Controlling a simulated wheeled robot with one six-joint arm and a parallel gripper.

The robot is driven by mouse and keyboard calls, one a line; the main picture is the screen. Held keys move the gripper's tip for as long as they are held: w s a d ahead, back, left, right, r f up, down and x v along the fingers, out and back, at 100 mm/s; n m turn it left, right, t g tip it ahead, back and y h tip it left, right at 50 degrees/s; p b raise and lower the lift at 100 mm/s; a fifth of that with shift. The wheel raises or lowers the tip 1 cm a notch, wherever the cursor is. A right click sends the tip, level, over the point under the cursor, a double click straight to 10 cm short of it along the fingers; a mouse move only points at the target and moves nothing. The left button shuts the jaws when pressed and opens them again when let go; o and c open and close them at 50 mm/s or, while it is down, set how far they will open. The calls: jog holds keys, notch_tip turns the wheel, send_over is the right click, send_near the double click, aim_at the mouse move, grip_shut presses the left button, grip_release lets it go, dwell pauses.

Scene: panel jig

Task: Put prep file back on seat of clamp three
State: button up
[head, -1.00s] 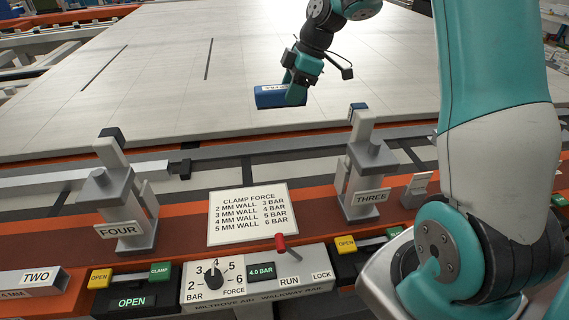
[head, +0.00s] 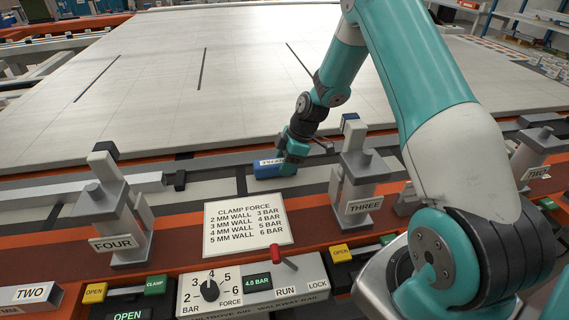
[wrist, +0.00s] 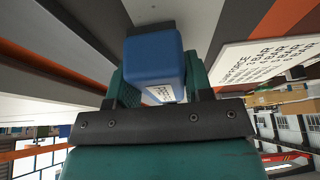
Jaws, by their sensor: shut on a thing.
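The prep file is a blue block with a white label (head: 267,169), held in my gripper (head: 290,163) to the left of clamp three in the head view. In the wrist view the blue file (wrist: 154,60) sits between the two teal fingers of my gripper (wrist: 154,85), its label partly hidden. Clamp three (head: 357,180) is a grey upright clamp with a black-topped post and a THREE plate. The file is apart from it. I cannot make out the seat clearly.
Clamp four (head: 119,215) stands at left. A clamp force sign (head: 247,222) stands between the clamps, also in the wrist view (wrist: 262,52). A control box with a red-handled lever (head: 285,262) is in front. The large pale panel (head: 150,80) lies behind the rail.

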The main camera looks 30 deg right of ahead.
jog(key=shift+f, duration=0.3)
jog(key=shift+f, duration=0.1)
jog(key=o, duration=1.2)
jog(key=b+v, duration=0.1)
jog(key=v, duration=1.1)
